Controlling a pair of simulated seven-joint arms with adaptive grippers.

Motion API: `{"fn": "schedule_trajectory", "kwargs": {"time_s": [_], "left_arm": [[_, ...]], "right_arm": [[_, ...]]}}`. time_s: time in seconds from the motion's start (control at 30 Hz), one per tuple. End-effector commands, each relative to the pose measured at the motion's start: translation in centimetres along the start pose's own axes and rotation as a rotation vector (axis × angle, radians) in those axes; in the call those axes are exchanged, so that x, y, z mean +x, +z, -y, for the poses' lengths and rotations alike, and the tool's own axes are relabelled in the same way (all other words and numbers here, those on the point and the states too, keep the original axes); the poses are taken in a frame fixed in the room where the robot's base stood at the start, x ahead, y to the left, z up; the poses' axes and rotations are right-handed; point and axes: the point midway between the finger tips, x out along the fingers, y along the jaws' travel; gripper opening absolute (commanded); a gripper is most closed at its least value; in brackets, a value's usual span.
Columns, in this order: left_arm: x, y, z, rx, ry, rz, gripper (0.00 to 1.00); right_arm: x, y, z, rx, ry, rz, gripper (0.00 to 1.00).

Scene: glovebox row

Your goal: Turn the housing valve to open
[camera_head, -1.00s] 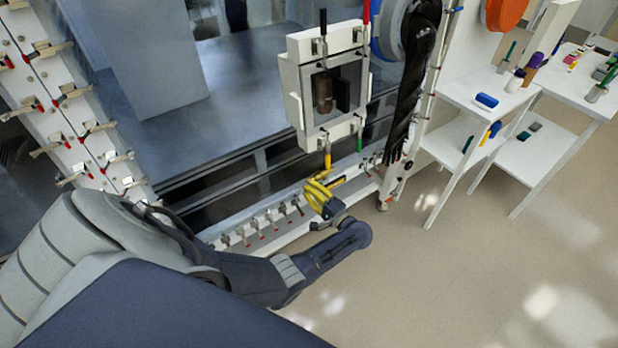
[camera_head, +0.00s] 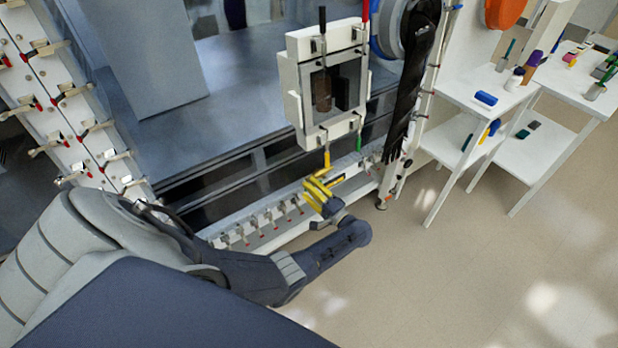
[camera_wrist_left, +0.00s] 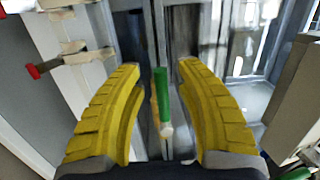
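The white housing (camera_head: 290,88) has a window with a brown cylinder (camera_head: 322,92) inside. Its valve levers have coloured handles: black (camera_head: 322,22) and red (camera_head: 365,10) on top, yellow (camera_head: 326,158) and green (camera_head: 359,142) below. My left gripper (camera_head: 318,188) has yellow fingers and is just below the yellow handle in the head view. In the left wrist view the fingers (camera_wrist_left: 160,66) are apart, with a green handle (camera_wrist_left: 161,95) showing between them. I cannot tell whether a finger touches a handle. My right gripper is not in view.
A rail of small red-tipped clamps (camera_head: 262,222) runs below the housing. A panel with more red-handled clamps (camera_head: 70,110) stands at the left. White shelves (camera_head: 460,90) with small items are at the right. The floor (camera_head: 480,270) at lower right is clear.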

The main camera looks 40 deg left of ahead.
Motion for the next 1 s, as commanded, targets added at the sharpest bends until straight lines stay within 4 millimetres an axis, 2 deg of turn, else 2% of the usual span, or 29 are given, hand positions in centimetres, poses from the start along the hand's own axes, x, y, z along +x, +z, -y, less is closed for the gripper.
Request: {"fn": "schedule_trajectory", "kwargs": {"time_s": [0.13,0.27,0.7,1.0], "left_arm": [[-0.3,0.0,0.0,0.000,0.000,-0.001,0.35],[-1.6,0.0,0.0,-0.001,0.001,-0.001,0.35],[-8.9,-0.1,0.0,0.000,0.002,-0.001,0.35],[-11.7,0.0,0.0,0.000,0.000,0.000,0.35]], "right_arm": [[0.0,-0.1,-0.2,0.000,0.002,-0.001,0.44],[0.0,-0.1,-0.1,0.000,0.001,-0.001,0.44],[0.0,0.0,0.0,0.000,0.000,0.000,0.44],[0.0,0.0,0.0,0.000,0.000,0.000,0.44]]}}
